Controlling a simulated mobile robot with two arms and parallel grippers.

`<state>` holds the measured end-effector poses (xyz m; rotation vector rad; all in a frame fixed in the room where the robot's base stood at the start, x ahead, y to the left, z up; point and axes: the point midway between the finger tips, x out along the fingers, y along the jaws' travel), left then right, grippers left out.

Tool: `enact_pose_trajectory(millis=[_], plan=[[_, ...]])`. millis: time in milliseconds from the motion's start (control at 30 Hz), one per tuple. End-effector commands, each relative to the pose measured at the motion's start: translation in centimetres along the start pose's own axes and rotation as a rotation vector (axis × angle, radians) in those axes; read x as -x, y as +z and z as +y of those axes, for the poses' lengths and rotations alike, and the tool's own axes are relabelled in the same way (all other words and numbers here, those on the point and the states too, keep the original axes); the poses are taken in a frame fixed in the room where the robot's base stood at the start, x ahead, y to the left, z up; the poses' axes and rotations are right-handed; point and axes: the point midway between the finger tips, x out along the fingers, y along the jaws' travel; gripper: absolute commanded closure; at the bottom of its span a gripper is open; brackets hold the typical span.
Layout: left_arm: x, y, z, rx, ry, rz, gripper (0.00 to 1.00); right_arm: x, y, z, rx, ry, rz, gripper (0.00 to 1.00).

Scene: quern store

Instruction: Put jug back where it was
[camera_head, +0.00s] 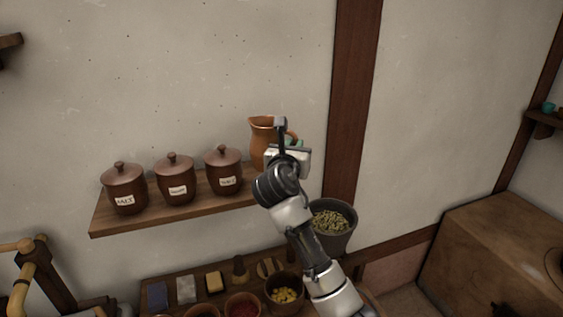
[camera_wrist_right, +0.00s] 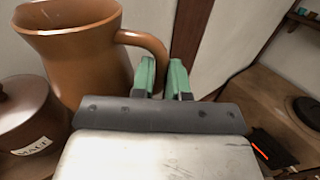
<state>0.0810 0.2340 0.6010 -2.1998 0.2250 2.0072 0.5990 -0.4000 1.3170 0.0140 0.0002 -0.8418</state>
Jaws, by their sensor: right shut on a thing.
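The orange-brown jug (camera_head: 262,138) is upright at the right end of the wall shelf (camera_head: 150,220). My right arm hides its base, so I cannot tell whether it rests on the shelf or hangs just above it. My right gripper (camera_head: 293,143) is at the jug's right side. In the right wrist view, its green fingers (camera_wrist_right: 163,78) are shut on the handle of the jug (camera_wrist_right: 80,50), one on each side. My left gripper is not in view.
Several lidded brown jars (camera_head: 174,180) with labels stand on the shelf left of the jug. The nearest jar (camera_wrist_right: 25,120) is close beside it. A grey bucket (camera_head: 335,236) is below right. Bowls (camera_head: 284,294) and small blocks sit on a lower surface.

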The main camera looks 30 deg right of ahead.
Motion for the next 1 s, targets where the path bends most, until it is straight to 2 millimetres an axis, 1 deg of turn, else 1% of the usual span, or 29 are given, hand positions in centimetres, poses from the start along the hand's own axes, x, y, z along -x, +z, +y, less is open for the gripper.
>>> enact_pose_trajectory(millis=[33,100,200,300,400,600,700,1000], plan=[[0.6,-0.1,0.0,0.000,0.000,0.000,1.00,-0.9,-0.4,0.8,0.001,0.000,0.002,1.00],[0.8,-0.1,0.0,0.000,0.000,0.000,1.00,-2.0,-1.3,1.6,0.000,0.000,0.002,1.00],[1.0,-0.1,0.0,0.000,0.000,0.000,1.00,-3.1,-2.1,2.5,-0.001,0.000,-0.001,1.00],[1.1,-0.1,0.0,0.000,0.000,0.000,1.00,-3.6,-2.7,3.0,-0.002,0.000,-0.002,1.00],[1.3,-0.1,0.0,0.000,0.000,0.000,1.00,-3.8,-3.2,3.2,-0.001,0.001,-0.002,1.00],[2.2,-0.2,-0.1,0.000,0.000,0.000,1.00,-3.8,-6.0,3.1,0.000,0.000,0.000,1.00],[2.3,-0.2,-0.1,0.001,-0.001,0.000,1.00,-3.8,-6.8,3.1,-0.002,0.001,-0.001,1.00],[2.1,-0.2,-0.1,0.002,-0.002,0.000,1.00,-3.8,-7.0,3.1,-0.002,0.001,-0.003,1.00]])
